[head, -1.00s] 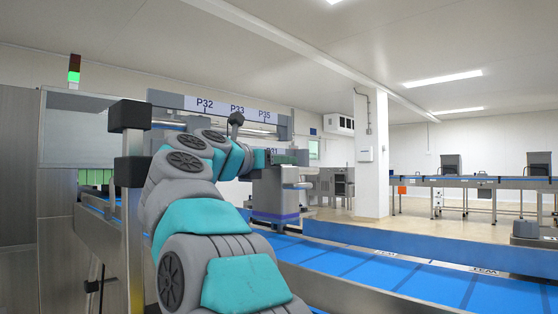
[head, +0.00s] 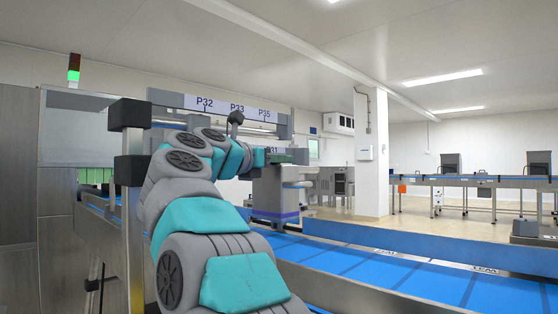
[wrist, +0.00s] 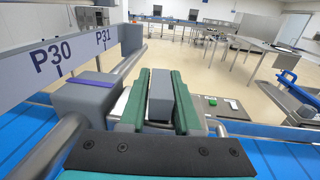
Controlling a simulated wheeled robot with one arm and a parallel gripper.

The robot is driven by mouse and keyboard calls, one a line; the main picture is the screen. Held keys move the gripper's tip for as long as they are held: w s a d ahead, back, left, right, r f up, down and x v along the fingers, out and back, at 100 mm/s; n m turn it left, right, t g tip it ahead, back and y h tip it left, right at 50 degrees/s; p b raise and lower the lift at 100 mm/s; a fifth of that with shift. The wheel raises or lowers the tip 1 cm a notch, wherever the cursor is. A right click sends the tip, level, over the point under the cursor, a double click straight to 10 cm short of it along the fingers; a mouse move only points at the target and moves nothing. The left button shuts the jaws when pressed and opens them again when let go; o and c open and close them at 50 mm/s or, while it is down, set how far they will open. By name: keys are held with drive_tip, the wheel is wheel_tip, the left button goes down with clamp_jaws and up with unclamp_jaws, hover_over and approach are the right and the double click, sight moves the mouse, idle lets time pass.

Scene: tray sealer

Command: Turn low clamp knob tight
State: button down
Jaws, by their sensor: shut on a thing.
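My gripper (wrist: 160,90) has two green fingers, shut on a grey block-shaped piece that I take to be the clamp knob (wrist: 160,97). The piece stands between the fingers in the wrist view, and its lower end is hidden by the gripper. In the head view my gripper (head: 286,157) reaches out at the end of the arm, in front of a grey machine housing (head: 272,195). The knob cannot be made out there.
A rail with labels P30 and P31 (wrist: 75,52) runs close on the left in the wrist view. A black ball-topped lever (head: 236,117) stands by the label beam (head: 212,104).

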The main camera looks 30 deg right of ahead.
drive_tip(key=shift+m+g+h, duration=0.3)
drive_tip(key=shift+m+g, duration=0.2)
drive_tip(key=shift+g, duration=0.2)
drive_tip(key=shift+s+g, duration=0.15)
drive_tip(key=shift+g, duration=0.15)
drive_tip(key=c, duration=0.7)
unclamp_jaws()
